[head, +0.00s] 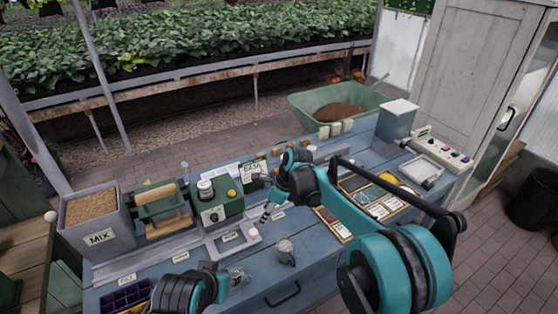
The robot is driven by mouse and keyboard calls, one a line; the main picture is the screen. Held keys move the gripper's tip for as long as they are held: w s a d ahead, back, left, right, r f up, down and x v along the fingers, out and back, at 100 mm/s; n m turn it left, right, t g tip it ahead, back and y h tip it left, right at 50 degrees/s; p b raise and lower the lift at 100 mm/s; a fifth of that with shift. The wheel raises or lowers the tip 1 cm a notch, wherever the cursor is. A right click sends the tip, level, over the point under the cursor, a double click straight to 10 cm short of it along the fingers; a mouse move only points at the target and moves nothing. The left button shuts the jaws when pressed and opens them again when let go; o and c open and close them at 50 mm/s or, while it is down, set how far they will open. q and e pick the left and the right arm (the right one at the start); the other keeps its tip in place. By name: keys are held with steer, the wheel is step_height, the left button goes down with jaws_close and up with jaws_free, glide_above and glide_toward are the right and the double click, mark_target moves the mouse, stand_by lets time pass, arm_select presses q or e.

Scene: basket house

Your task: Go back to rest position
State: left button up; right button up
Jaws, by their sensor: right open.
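My right arm, teal and black, reaches in from the lower right over the blue workbench (190,262). My right gripper (265,211) is above the middle of the bench, close to a grey frame-shaped holder (252,237). It is open, and I see nothing held in it. Its fingers are small and partly hidden by the wrist. Part of my left arm shows at the bottom left over the bench front.
A grey MIX bin (104,238), a green machine (218,208), a metal cup (285,250) and a purple tray (125,296) stand on the bench. A grey box (397,119) and a switch panel (442,153) are at right. A green wheelbarrow (310,108) stands behind.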

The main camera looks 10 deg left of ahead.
steer(key=s+d+r+n+t+h, duration=0.1)
steer(key=s+d+r+n, duration=0.25)
steer(key=d, duration=0.25)
steer(key=s+d+r+n+t, duration=0.2)
steer(key=s+d+r+n, duration=0.1)
steer(key=s+d, duration=0.25)
steer(key=s+d+r+n+t+h, duration=0.1)
steer(key=s+d+r+n, duration=0.2)
steer(key=d, duration=0.4)
steer(key=s+d+f+n+t+h, duration=0.1)
steer(key=s+d+f+n, duration=0.1)
steer(key=s+d+n, duration=0.3)
steer(key=s+d+f+n+t+h, duration=0.1)
steer(key=s+d+f+n, duration=0.2)
steer(key=s, duration=0.6)
steer(key=d+n+b, duration=0.1)
steer(key=d+n, duration=0.1)
steer(key=shift+s+d+t, duration=0.2)
steer(key=shift+d+t, duration=0.1)
steer(key=shift+d, duration=0.1)
stand_by(0.6)
